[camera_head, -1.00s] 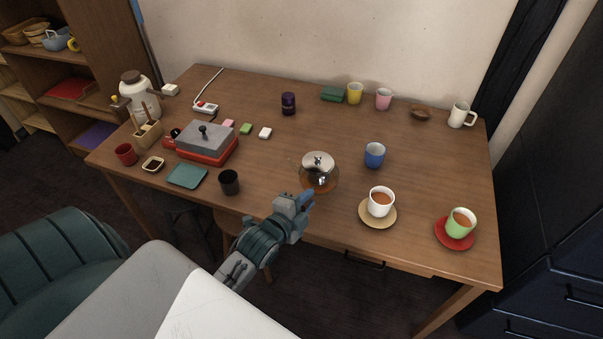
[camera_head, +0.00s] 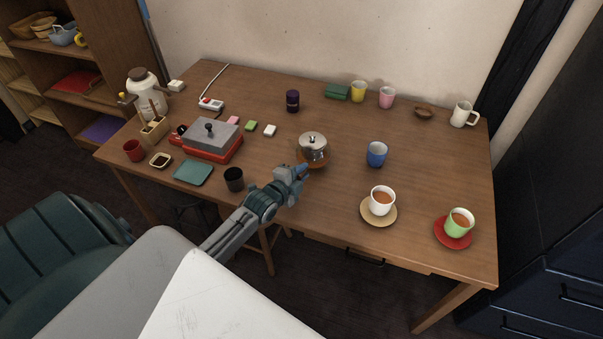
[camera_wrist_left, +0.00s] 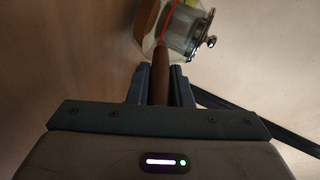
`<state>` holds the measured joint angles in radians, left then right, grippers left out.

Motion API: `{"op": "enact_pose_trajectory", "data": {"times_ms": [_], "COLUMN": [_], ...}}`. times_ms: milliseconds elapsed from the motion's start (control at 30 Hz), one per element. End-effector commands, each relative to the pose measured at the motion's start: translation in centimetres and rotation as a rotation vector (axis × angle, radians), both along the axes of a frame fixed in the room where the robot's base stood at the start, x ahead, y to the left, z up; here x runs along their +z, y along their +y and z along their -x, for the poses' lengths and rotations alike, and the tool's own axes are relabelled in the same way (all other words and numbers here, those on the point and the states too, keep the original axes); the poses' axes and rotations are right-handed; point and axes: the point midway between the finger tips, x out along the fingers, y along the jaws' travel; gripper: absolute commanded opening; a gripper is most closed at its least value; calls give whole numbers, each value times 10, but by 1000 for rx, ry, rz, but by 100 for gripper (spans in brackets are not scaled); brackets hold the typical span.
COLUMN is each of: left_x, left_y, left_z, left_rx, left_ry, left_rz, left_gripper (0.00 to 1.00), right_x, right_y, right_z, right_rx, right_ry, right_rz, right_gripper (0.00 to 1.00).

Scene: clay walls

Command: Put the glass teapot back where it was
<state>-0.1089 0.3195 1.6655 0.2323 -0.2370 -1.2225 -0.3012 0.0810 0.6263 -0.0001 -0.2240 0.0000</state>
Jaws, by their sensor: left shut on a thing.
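The glass teapot (camera_head: 313,157) has a shiny metal lid and amber liquid in the bottom. It is over the middle of the table, left of the blue cup; I cannot tell whether it touches the tabletop. My left gripper (camera_head: 302,172) is at its near side. In the left wrist view the jaws (camera_wrist_left: 160,88) are shut on the teapot's brown handle (camera_wrist_left: 161,70), and the glass body and lid (camera_wrist_left: 190,28) show beyond, partly cut off by the frame. My right gripper is not in view.
On the wooden table (camera_head: 300,215), a blue cup (camera_head: 377,155) stands right of the teapot and a black cup (camera_head: 234,179) to its left. A white cup on a saucer (camera_head: 379,212) is nearer the front. A red-and-grey appliance (camera_head: 210,139) stands farther left.

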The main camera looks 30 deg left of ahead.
Motion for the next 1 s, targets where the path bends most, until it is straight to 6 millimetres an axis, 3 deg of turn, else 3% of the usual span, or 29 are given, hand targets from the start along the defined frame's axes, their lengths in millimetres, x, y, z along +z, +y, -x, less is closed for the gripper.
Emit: {"op": "enact_pose_trajectory", "data": {"times_ms": [467, 500, 600, 1000], "left_x": [-11, -10, -10, -6], "left_y": [0, 0, 0, 0], "left_z": [0, 0, 0, 4], "left_rx": [0, 0, 0, -1], "left_ry": [-4, -1, -1, 0], "left_rz": [-1, 0, 0, -2], "left_gripper": [0, 25, 41, 41], "right_x": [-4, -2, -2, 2], "right_y": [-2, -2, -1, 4], "right_z": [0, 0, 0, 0], "right_rx": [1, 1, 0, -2], "right_ry": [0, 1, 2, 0], "right_rz": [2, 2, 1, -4], "right_gripper": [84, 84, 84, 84]}}
